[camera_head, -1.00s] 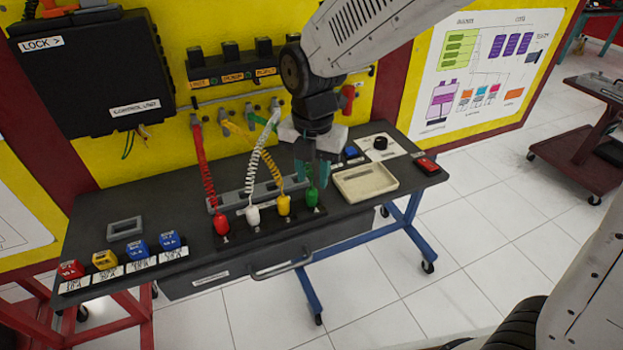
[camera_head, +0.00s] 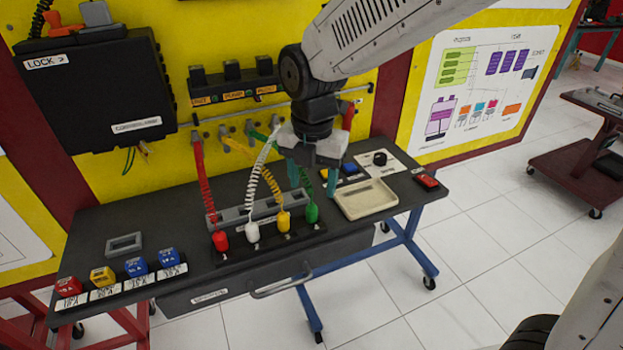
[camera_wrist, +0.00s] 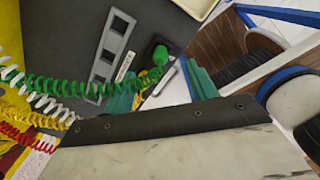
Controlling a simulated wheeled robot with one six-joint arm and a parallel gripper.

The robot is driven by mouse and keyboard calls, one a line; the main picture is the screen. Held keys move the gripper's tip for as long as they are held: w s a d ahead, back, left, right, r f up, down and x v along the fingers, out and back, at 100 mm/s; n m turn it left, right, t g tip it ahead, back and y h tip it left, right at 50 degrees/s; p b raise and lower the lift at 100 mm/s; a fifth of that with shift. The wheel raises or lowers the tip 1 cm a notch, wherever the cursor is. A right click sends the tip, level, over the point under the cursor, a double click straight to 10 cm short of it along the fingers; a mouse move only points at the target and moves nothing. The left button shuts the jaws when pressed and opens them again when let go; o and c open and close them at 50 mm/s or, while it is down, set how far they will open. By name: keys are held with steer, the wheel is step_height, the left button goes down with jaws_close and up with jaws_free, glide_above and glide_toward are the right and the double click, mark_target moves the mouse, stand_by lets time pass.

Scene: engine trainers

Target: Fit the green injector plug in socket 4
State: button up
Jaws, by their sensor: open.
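The green injector plug (camera_head: 312,213) stands upright at the right end of the black socket strip (camera_head: 270,247), and its coiled green cord runs up to the wall. It also shows in the wrist view (camera_wrist: 160,56) at a black block. My gripper (camera_head: 314,180) is open and empty above the plug, its teal fingers apart on either side. The plug's lower end and the socket number cannot be made out. The red plug (camera_head: 220,240), white plug (camera_head: 252,231) and yellow plug (camera_head: 283,221) stand in a row to its left.
A cream tray (camera_head: 366,199) lies right of the strip, with a red block (camera_head: 426,181) beyond it. A grey slotted rail (camera_head: 232,212) lies behind the plugs. Coiled cords hang close to my gripper. Coloured relay blocks (camera_head: 103,276) stand at the front left.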

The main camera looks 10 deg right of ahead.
step_height(320, 180, up, 8)
stand_by(0.7)
